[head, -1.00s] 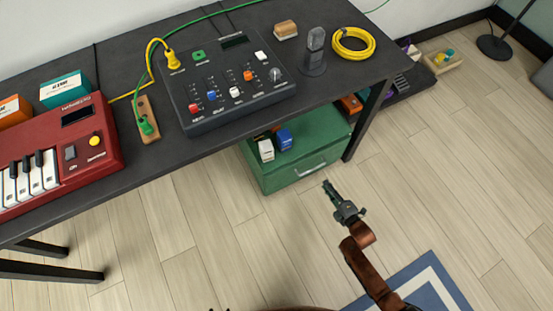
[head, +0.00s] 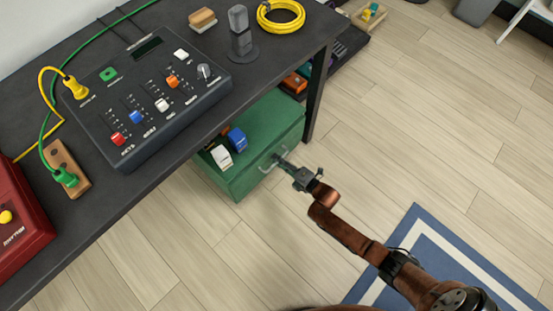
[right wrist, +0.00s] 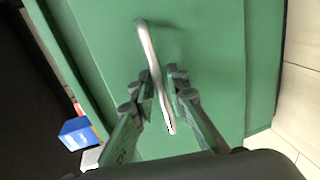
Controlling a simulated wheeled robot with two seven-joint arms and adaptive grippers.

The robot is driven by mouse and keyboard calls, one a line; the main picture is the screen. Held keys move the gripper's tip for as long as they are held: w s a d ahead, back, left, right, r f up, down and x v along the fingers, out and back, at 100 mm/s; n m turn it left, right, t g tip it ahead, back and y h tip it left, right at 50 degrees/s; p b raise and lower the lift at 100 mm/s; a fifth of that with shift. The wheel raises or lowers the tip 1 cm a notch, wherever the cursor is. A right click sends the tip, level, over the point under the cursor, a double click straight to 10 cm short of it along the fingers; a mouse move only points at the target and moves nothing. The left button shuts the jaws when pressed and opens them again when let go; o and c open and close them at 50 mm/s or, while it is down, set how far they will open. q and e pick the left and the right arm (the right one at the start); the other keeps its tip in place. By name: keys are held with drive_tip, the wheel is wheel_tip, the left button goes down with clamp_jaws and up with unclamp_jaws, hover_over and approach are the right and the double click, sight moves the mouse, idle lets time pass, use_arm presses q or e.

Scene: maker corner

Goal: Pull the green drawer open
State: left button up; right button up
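The green drawer (head: 241,179) is the front of a green cabinet under the dark table, and it looks closed. Its pale bar handle (head: 266,164) also shows large in the right wrist view (right wrist: 150,55). My right gripper (head: 281,162) is at the handle. In the right wrist view, its two fingers (right wrist: 161,84) stand one on each side of the bar, close to it. Whether they press on it is not clear. My left gripper is not in view.
The table leg (head: 317,95) stands just right of the cabinet. The dark table (head: 190,150) overhangs it. The wooden floor (head: 400,130) in front is clear, with a blue and white rug (head: 412,235).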

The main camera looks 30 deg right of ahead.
drive_tip(key=shift+w, duration=0.1)
drive_tip(key=shift+c, duration=0.4)
clamp_jaws()
